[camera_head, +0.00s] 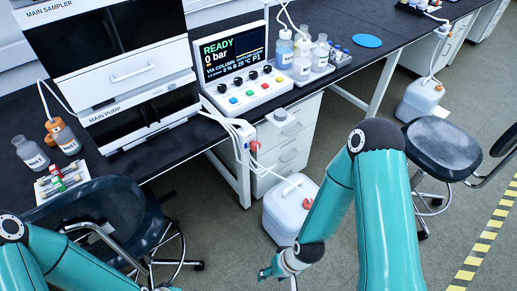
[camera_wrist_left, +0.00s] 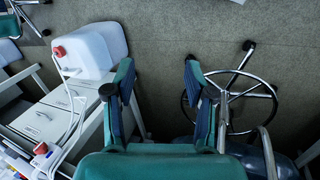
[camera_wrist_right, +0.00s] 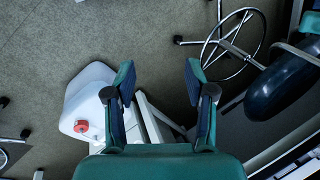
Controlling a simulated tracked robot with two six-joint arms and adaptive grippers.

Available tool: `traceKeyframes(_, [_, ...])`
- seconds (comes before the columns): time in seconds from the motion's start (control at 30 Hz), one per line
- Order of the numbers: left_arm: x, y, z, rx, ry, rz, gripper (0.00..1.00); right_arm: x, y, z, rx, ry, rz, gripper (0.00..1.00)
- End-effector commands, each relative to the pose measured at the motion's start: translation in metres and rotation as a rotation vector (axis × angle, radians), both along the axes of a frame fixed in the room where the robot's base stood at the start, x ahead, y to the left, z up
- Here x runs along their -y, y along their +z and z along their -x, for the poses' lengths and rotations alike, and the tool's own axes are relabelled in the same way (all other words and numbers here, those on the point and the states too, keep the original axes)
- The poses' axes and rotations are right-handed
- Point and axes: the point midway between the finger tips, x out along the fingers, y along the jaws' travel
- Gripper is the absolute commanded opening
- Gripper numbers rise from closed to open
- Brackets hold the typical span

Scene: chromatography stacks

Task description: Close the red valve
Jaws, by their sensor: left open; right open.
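The red valve (camera_head: 253,146) is a small red knob on the white tubing unit at the bench's front edge, right of the pump stack. It seems to show in the left wrist view (camera_wrist_left: 41,148) at the lower left, outside the jaws. I cannot tell its turn position. My right gripper (camera_head: 279,275) is low at the bottom middle of the head view, apart from the valve; its jaws are open and empty in the right wrist view (camera_wrist_right: 158,78). My left gripper (camera_wrist_left: 158,75) is open and empty; the head view mostly cuts it off.
A white container (camera_head: 285,212) with a red cap stands on the floor near my right gripper. A dark stool (camera_head: 100,225) stands front left. The control panel (camera_head: 245,75) reads READY, 0 bar. Bottles (camera_head: 302,62) stand in a tray on the bench. Open floor lies right.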

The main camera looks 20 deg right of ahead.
Motion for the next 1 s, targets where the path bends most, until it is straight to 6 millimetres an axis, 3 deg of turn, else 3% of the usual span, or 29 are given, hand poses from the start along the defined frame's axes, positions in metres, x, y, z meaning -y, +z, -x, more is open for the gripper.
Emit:
traceKeyframes(0.03, [0.000, -0.007, 0.000, 0.000, 0.000, 0.000, 0.68, 0.002, -0.005, -0.006, 0.018, -0.003, 0.001, 0.68])
traceKeyframes(0.13, [0.000, -0.024, 0.000, 0.000, 0.000, 0.000, 0.85, 0.008, -0.018, -0.028, 0.090, -0.009, 0.002, 0.68])
traceKeyframes(0.23, [0.000, -0.053, 0.000, 0.000, 0.000, 0.000, 1.00, 0.016, -0.034, -0.065, 0.221, -0.014, 0.007, 0.68])
traceKeyframes(0.43, [0.000, -0.132, 0.000, 0.000, 0.000, 0.000, 1.00, 0.058, -0.051, -0.170, 0.623, -0.021, 0.032, 0.68])
traceKeyframes(0.6, [0.000, -0.200, 0.000, 0.000, 0.000, 0.000, 1.00, 0.101, -0.030, -0.241, 1.003, 0.003, 0.072, 0.68])
traceKeyframes(0.8, [0.000, -0.261, 0.000, 0.000, 0.000, 0.000, 1.00, 0.138, 0.012, -0.276, 1.354, 0.068, 0.117, 0.68])
traceKeyframes(1.0, [0.000, -0.287, 0.000, 0.001, 0.000, 0.000, 1.00, 0.152, 0.041, -0.280, 1.532, 0.126, 0.140, 0.68])
